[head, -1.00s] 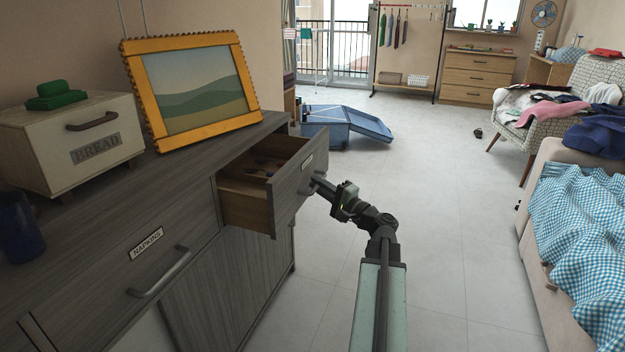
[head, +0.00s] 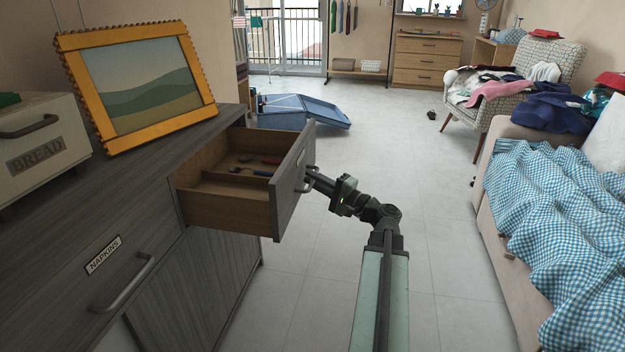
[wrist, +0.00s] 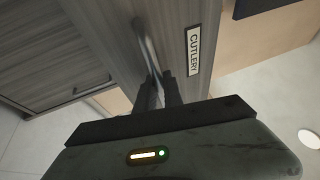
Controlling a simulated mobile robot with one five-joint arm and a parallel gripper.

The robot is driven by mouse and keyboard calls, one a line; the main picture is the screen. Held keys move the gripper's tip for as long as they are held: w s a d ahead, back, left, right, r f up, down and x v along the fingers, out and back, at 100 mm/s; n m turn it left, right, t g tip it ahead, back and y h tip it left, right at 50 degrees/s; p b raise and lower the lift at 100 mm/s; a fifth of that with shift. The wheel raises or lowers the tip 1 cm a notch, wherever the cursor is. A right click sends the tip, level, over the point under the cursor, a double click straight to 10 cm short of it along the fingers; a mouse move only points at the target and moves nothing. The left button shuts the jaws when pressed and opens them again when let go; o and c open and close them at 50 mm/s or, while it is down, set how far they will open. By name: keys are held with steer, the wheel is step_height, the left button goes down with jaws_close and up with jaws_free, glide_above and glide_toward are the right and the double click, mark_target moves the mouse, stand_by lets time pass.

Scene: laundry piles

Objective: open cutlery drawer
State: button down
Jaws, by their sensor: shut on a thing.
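The cutlery drawer (head: 291,187) of the grey sideboard is pulled well out in the head view, with its wooden inside and a few utensils (head: 255,167) in its compartments showing. Its white CUTLERY label (wrist: 193,52) is readable in the wrist view. My gripper (head: 310,178) is at the drawer's front, shut on the metal handle (wrist: 146,45). In the wrist view both fingers (wrist: 159,88) close around the handle's near end.
The napkins drawer (head: 80,290) is shut, nearer me on the left. A picture frame (head: 140,85) and a bread box (head: 38,148) stand on the sideboard top. A sofa with a checked blanket (head: 560,225) is at right. Tiled floor (head: 440,250) between is clear.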

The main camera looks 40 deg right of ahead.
steer(key=c, duration=1.7)
jaws_free()
steer(key=shift+w+d, duration=0.1)
steer(key=shift+d, duration=0.05)
steer(key=shift+c, duration=0.2)
steer(key=b+v, duration=0.1)
steer(key=v, duration=0.6)
steer(key=shift+s, duration=0.4)
steer(key=shift+f, duration=0.1)
